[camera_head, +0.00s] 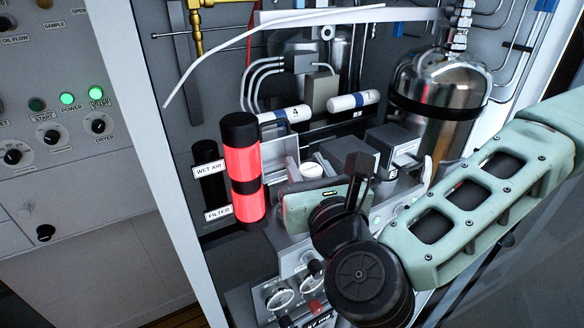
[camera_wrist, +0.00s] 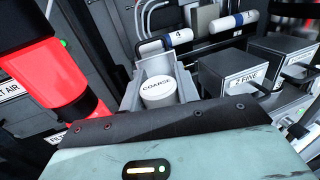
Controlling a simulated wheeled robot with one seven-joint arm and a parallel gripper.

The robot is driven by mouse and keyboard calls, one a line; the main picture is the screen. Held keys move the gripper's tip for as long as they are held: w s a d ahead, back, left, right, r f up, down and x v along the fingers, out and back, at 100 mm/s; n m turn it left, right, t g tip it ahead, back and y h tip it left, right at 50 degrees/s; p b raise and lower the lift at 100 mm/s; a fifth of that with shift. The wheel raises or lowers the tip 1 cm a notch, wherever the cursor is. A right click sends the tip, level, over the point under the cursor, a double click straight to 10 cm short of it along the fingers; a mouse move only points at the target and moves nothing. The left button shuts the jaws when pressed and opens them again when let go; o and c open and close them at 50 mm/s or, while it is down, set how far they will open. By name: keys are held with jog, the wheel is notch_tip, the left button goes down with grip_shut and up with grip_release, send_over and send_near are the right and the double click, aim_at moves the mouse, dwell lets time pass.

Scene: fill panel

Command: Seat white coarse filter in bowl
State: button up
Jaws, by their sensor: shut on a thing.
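The white coarse filter (camera_wrist: 158,92) is a short round cylinder with COARSE on its top. It stands upright in an open grey drawer (camera_wrist: 131,96). In the head view the filter (camera_head: 312,170) shows just behind my gripper (camera_head: 322,205). My gripper is at the drawer's near end, close to the filter but not around it. Its jaws are shut; the fingertips and the drawer's handle are hidden by its pale green body in the wrist view. A glowing red cylinder with black ends (camera_head: 243,184) stands at the left, by the WET AIR and FILTER labels. I cannot make out a bowl for certain.
A dark FINE drawer box (camera_wrist: 240,78) with a black handle sits right of the open drawer. White numbered cylinders (camera_head: 285,115) lie behind. A steel tank (camera_head: 436,90) stands at the back right. Knobs and gauges (camera_head: 280,298) are below, and a thin white tube (camera_head: 270,28) crosses above.

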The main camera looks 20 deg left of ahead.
jog(key=p+x, duration=0.2)
jog(key=x, duration=0.6)
jog(key=shift+w+a+f+b, duration=0.15)
jog(key=shift+f+b, duration=0.3)
jog(key=shift+f, duration=0.75)
jog(key=shift+w+f+b, duration=0.2)
jog(key=shift+f+b, duration=0.3)
jog(key=shift+f, duration=0.65)
jog(key=shift+w+a+f+b, duration=0.15)
jog(key=shift+f+b, duration=0.3)
jog(key=shift+f, duration=0.75)
jog(key=shift+f+b, duration=0.2)
jog(key=shift+b, duration=0.1)
jog(key=o, duration=1)
jog(key=shift+r, duration=0.1)
